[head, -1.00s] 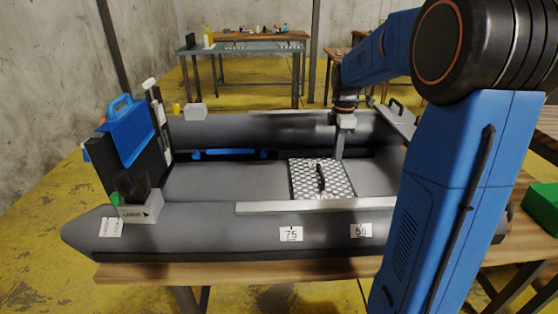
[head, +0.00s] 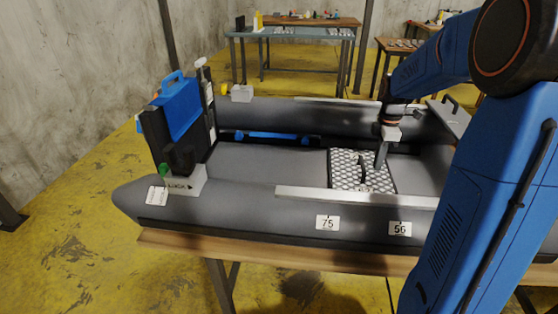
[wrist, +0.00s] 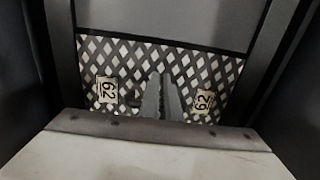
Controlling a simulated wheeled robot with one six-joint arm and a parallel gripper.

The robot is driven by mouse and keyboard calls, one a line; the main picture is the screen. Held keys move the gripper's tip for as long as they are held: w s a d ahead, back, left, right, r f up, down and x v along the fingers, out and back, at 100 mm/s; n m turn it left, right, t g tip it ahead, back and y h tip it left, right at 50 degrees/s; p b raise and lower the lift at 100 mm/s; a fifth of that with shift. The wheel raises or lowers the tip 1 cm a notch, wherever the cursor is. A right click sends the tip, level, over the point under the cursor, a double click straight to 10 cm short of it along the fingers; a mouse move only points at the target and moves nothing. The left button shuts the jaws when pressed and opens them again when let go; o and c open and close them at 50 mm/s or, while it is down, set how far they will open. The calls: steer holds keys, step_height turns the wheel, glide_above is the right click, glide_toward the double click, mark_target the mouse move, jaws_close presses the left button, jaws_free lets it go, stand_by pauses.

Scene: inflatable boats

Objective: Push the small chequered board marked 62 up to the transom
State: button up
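The chequered board (head: 343,160) lies flat on the grey boat floor, right of the middle, with a dark handle on top. In the wrist view the board (wrist: 98,62) carries two labels reading 62. My gripper (head: 381,160) points down at the board's right part, right of the handle. In the wrist view its fingers (wrist: 161,92) are close together with nothing visible between them; whether they touch the board is unclear. The transom (head: 210,108) appears to be the dark upright panel at the boat's left end, partly hidden by a blue-and-black motor-like unit (head: 178,112).
The near tube (head: 255,212) bears labels 75 and 56 and a pale rail (head: 320,193). The far tube (head: 310,115) bounds the other side. A blue bar (head: 265,135) lies along it. The floor (head: 265,168) between board and left end is clear.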

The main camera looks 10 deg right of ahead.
mark_target(351, 173)
steer(key=shift+f, duration=1.3)
steer(key=shift+w+a+f, duration=0.1)
steer(key=shift+a, duration=0.45)
steer(key=shift+w+a+f, duration=0.1)
steer(key=shift+w+a, duration=0.2)
steer(key=shift+a, duration=0.9)
steer(key=shift+w+a, duration=0.3)
steer(key=shift+a, duration=0.85)
steer(key=shift+w+a+f, duration=0.1)
steer(key=shift+w+a, duration=0.2)
steer(key=shift+a, duration=0.9)
steer(key=shift+w+a, duration=1.15)
steer(key=shift+a, duration=2.9)
steer(key=shift+w+a, duration=1.2)
steer(key=shift+a, duration=2.9)
steer(key=shift+w+a, duration=1.15)
steer(key=shift+a, duration=2.9)
steer(key=shift+d, duration=0.15)
steer(key=shift+s+d+r, duration=0.1)
steer(key=shift+s+d, duration=0.15)
steer(key=shift+d, duration=0.6)
step_height(351, 173, up, 9)
steer(key=shift+w+r, duration=0.15)
